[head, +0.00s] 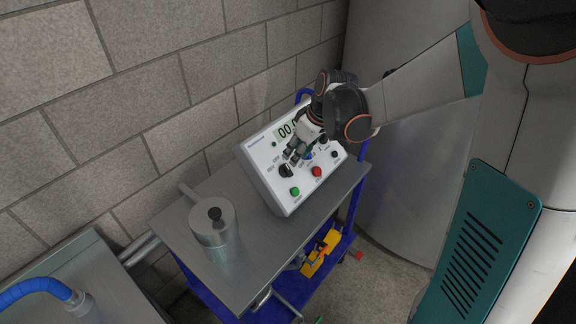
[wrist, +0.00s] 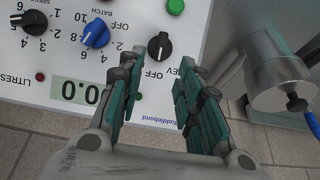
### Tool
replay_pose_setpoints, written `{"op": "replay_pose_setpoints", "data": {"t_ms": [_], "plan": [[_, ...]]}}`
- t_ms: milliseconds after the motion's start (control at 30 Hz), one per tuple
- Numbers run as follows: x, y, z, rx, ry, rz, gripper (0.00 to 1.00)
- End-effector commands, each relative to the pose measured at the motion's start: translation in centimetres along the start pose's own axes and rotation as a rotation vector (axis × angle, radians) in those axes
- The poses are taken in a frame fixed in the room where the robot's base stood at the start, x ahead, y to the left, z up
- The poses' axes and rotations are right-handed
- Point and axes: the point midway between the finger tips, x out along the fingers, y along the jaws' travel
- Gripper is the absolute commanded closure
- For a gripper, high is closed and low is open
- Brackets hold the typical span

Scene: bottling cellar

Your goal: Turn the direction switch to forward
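The direction switch is a black rotary knob (head: 285,171) on the front of a white control panel (head: 269,178). In the wrist view, the knob (wrist: 160,45) appears upside down, with the labels OFF and REV below it. The forward label is not readable, and I cannot tell surely where the pointer stands. My gripper (head: 292,155) is just above the panel near this knob. In the wrist view, my gripper (wrist: 159,68) is open, with its two fingertips apart on either side of the knob's labels. Nothing is between the fingers, and they appear clear of the knob.
A green button (head: 295,191) and a red button (head: 317,171) sit close by. A blue knob (wrist: 95,33) and another black knob (wrist: 32,22) are beside the switch. A metal jug (head: 215,236) stands left of the panel on the steel cart top (head: 262,251). A brick wall is behind.

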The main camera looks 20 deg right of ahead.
Motion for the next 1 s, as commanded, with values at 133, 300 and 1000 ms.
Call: {"op": "replay_pose_setpoints", "data": {"t_ms": [133, 300, 1000], "plan": [[3.3, 0.0, 0.1, -0.001, 0.0, 0.0, 0.68], [6.0, 0.0, 0.1, -0.001, -0.001, 0.0, 0.68], [8.0, 0.0, 0.0, 0.001, 0.0, 0.001, 0.99]]}}
